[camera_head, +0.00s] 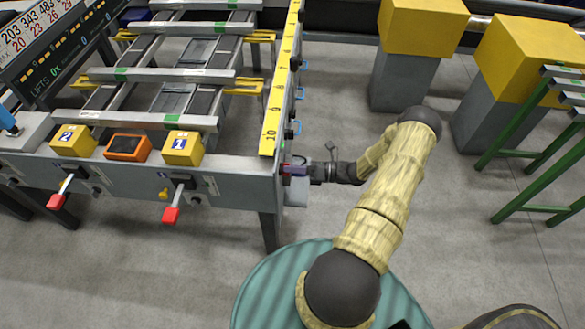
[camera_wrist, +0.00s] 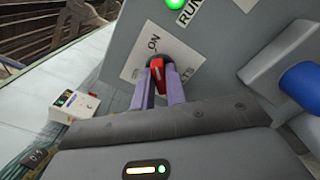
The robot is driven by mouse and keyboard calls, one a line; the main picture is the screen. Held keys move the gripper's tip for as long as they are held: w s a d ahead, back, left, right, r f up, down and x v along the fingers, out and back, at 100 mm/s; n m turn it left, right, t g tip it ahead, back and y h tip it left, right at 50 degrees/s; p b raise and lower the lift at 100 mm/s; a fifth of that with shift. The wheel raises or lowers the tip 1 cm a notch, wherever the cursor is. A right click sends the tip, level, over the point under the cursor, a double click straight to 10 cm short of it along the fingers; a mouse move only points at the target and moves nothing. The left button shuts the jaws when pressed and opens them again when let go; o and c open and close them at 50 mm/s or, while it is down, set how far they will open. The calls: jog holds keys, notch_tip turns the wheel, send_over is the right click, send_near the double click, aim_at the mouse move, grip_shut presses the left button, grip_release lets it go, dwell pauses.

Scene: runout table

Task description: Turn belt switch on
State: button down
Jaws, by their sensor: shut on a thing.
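The belt switch has a red knob (camera_wrist: 157,75) on a white plate in the wrist view, with the word ON printed just above it. The knob points roughly up toward that word, though its far end is dark and its exact angle is hard to tell. My gripper (camera_wrist: 160,85) is shut on the red knob, one purple finger on each side.
A green lamp (camera_wrist: 176,3) is lit beside a RUN label. A blue-ended grey part (camera_wrist: 301,84) stands close on the right. The roller table (camera_head: 230,180) has red-tipped levers in front. Yellow-topped blocks (camera_head: 420,25) and a green stand (camera_head: 540,150) are to the right.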

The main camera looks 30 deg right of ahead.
dwell(0.4)
jog(key=c, duration=1.4)
grip_release()
jog(key=shift+c, duration=0.2)
jog(key=shift+d, duration=0.15)
jog(key=b+v, duration=0.2)
jog(key=v, duration=1.5)
jog(key=shift+s, duration=0.2)
